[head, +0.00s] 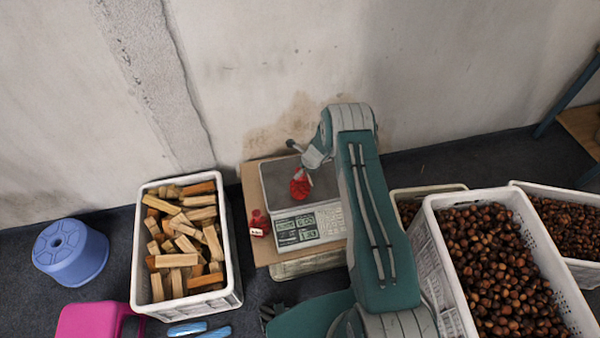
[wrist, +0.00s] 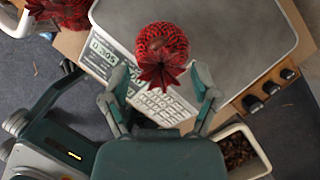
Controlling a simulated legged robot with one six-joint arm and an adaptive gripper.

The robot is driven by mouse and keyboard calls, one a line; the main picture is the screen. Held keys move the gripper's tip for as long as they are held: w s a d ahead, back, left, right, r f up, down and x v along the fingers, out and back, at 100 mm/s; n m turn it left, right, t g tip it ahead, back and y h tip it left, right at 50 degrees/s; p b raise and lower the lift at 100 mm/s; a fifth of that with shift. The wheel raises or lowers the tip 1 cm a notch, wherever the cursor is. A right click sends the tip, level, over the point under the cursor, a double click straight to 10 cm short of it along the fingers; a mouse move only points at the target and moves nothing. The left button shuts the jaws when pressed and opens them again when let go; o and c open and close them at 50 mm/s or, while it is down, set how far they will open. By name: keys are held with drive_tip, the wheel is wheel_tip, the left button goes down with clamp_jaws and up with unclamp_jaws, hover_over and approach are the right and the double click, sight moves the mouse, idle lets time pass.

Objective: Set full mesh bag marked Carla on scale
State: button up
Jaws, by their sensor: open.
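A red mesh bag (head: 300,187) is on the grey platform of the scale (head: 275,178), near its front edge. In the wrist view this bag (wrist: 160,48) is rounded and full, its gathered red end toward me, over the keypad side of the scale (wrist: 235,35). My gripper (wrist: 160,88) is open, with a finger on each side of the gathered end and gaps beside it. In the head view my gripper (head: 309,168) is just above the bag, partly hidden by my arm. A second red bag (head: 258,222) with a white tag lies left of the scale. No name is readable.
The scale stands on a wooden board (head: 262,252). A crate of wood blocks (head: 138,262) is at left, with a blue stool (head: 70,252) and pink stool (head: 88,320). Chestnut crates (head: 428,215) stand at right. The wall is close behind.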

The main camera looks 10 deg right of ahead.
drive_tip(key=s+a+r+n, duration=0.1)
drive_tip(key=s+r+n, duration=0.3)
drive_tip(key=r, duration=0.9)
drive_tip(key=s+a+r+n, duration=0.1)
drive_tip(key=s+r+n, duration=0.35)
drive_tip(key=r, duration=0.95)
drive_tip(key=s+r+n, duration=0.4)
drive_tip(key=r+n, duration=0.1)
drive_tip(key=r, duration=0.8)
drive_tip(key=s+r+n+h, duration=0.1)
drive_tip(key=s+r+n, duration=0.2)
drive_tip(key=s, duration=0.5)
drive_tip(key=s+r+n+t+h, duration=0.1)
drive_tip(key=s+r+n, duration=0.3)
drive_tip(key=s, duration=0.5)
drive_tip(key=s+r+n+t+h, duration=0.1)
drive_tip(key=s+r+n, duration=0.3)
drive_tip(key=s, duration=0.5)
drive_tip(key=shift+s+a+r+n, duration=0.15)
drive_tip(key=shift+r+n, duration=0.05)
drive_tip(key=shift+n, duration=1.05)
